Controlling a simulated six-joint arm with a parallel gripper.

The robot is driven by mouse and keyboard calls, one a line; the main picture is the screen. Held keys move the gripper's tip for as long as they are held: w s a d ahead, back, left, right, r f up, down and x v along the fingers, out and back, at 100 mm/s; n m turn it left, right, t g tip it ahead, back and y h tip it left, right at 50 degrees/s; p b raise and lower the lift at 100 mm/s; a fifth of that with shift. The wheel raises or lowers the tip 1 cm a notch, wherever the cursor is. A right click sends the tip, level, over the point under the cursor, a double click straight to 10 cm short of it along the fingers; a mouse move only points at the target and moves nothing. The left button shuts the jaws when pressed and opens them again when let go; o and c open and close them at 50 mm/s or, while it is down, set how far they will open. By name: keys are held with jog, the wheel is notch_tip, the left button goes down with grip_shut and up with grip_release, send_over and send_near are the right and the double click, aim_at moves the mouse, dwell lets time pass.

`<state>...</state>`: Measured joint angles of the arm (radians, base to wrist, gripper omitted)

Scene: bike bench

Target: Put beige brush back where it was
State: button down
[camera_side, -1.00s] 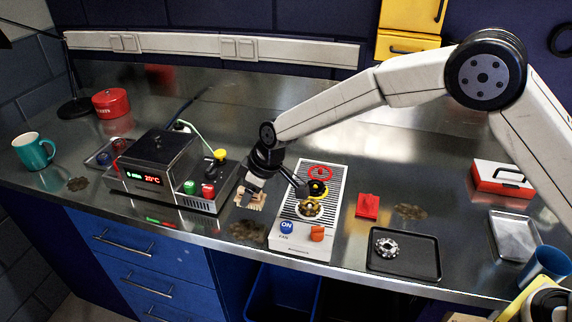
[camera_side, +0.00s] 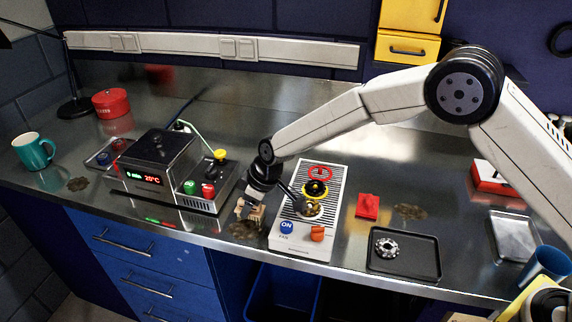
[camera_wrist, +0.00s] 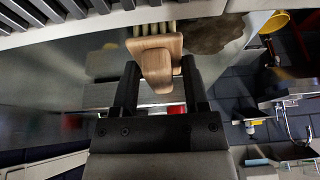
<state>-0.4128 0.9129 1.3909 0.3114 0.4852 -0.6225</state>
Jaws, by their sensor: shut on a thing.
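The beige brush (camera_wrist: 156,60) has a wooden body with pale bristles. My gripper (camera_wrist: 158,85) is shut on it, one finger on each side, with the bristles pointing away from the wrist. In the side view my gripper (camera_side: 254,204) holds the brush (camera_side: 252,213) low over the bench, just left of the striped fan unit. A dark brown stain (camera_side: 245,230) lies on the bench just below and in front of the brush. I cannot tell whether the brush touches the bench.
The striped fan unit (camera_side: 328,182) with knobs stands right of the gripper. A control box (camera_side: 155,165) with a red display stands to the left. A red block (camera_side: 367,206) and a dark tray (camera_side: 420,262) with a metal ring lie farther right. The bench front edge is close.

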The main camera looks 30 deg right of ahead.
jog(key=shift+c, duration=0.5)
grip_release()
jog(key=v, duration=1.2)
jog(key=shift+r, duration=0.1)
jog(key=s+d, duration=0.1)
jog(key=d, duration=0.1)
jog(key=s+d+m, duration=0.1)
jog(key=d, duration=0.2)
jog(key=s+d+m+h, duration=0.1)
jog(key=d, duration=0.1)
jog(key=shift+s+d, duration=0.2)
jog(key=shift+s, duration=0.1)
jog(key=s+d+f+m+h, duration=0.1)
jog(key=s+d+f+m, duration=0.1)
jog(key=s+d, duration=0.6)
jog(key=s+d+f+m+h, duration=0.1)
jog(key=s+d+f+m, duration=0.1)
jog(key=s+d+m, duration=0.3)
jog(key=s+d, duration=0.3)
jog(key=s, duration=0.3)
jog(key=shift+s+g, duration=0.25)
jog(key=shift+g, duration=0.05)
